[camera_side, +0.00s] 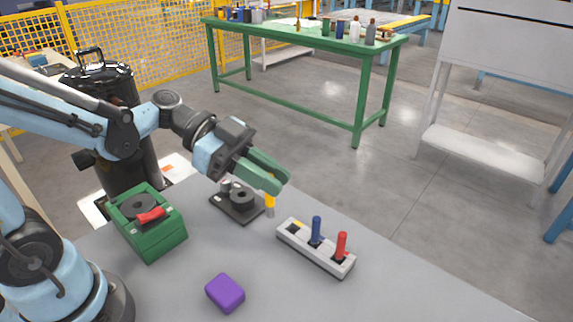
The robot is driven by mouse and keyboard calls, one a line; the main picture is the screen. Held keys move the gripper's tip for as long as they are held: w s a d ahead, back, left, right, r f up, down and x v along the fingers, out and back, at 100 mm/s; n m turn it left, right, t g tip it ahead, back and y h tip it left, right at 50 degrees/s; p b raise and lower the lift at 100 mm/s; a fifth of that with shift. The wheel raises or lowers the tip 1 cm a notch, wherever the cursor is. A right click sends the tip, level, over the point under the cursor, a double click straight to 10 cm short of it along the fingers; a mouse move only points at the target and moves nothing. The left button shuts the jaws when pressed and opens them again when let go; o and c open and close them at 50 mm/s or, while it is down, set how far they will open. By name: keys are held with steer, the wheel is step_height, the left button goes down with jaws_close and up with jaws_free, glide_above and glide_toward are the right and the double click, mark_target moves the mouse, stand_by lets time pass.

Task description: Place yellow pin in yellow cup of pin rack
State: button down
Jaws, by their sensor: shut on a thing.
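My gripper (272,182) has green fingers and is shut on the yellow pin (270,200). The pin hangs below the fingertips, roughly upright, with a greyish lower end. It is to the left of and behind the pin rack (313,258), apart from it in the picture. The rack is a light grey bar on the grey table. A blue pin (316,230) and a red pin (341,245) stand upright in its middle and right cups. The yellow cup (297,226) at the rack's left end shows yellow and dark, with no pin in it.
A dark plate with a round part (240,199) lies just left of the held pin. A green box (147,225) with a red piece on top stands further left. A purple block (225,292) lies at the front. The table (400,295) right of the rack is clear.

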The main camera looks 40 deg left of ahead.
steer(key=s+d+m+g, duration=0.2)
steer(key=d+m+g, duration=0.1)
steer(key=d, duration=0.4)
steer(key=shift+w+a+f, duration=1.25)
steer(key=shift+w+f, duration=0.2)
steer(key=shift+f, duration=0.4)
steer(key=shift+w+a+f, duration=1.3)
steer(key=shift+w+f, duration=0.15)
steer(key=shift+f, duration=0.4)
steer(key=shift+w+a+f, duration=1.25)
steer(key=shift+w+f, duration=0.2)
steer(key=shift+f, duration=0.4)
steer(key=shift+f, duration=0.15)
steer(key=c, duration=1.1)
jaws_free()
steer(key=shift+o, duration=0.2)
